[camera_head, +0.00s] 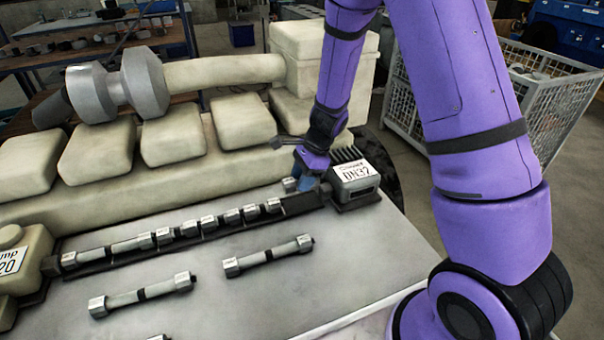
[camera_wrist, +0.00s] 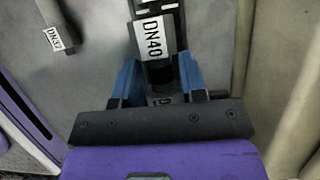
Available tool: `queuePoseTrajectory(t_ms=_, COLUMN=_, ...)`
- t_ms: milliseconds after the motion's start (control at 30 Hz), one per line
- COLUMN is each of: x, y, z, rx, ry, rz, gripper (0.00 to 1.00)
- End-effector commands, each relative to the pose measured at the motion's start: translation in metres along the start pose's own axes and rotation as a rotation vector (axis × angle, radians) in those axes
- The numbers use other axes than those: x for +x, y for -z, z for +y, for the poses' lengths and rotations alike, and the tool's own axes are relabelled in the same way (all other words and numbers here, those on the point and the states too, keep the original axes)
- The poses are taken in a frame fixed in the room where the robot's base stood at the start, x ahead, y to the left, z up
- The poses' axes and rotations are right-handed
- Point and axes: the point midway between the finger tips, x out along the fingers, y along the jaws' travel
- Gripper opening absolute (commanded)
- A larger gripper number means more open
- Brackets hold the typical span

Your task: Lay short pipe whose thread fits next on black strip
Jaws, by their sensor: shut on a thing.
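My gripper (camera_head: 312,172) is at the right end of the black strip (camera_head: 305,202), beside the box labelled DN32 (camera_head: 356,184). In the wrist view, its blue fingers (camera_wrist: 160,78) are shut on a short pipe with a dark middle; a label on it reads DN40 (camera_wrist: 153,38). A silver end of the held pipe (camera_head: 290,184) shows left of the fingers. It is low over the strip; contact cannot be told. A row of pipes (camera_head: 188,229) lies end to end along the strip. Two loose short pipes lie on the table, one nearer the front (camera_head: 140,293), one further right (camera_head: 267,255).
A beige engine block (camera_head: 190,190) stands behind the strip. A beige block with a label ending in 20 (camera_head: 15,262) is at the left end. In the wrist view a part labelled DN32 (camera_wrist: 54,38) lies at upper left. The tabletop front right is clear.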

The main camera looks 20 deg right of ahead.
Motion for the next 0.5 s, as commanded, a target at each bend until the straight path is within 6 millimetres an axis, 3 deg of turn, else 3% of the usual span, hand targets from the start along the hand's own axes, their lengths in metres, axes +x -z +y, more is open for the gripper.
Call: queuePoseTrajectory(t_ms=500, x=0.029, y=0.012, z=0.000, rx=0.001, ry=-0.001, rz=-0.001, gripper=0.07)
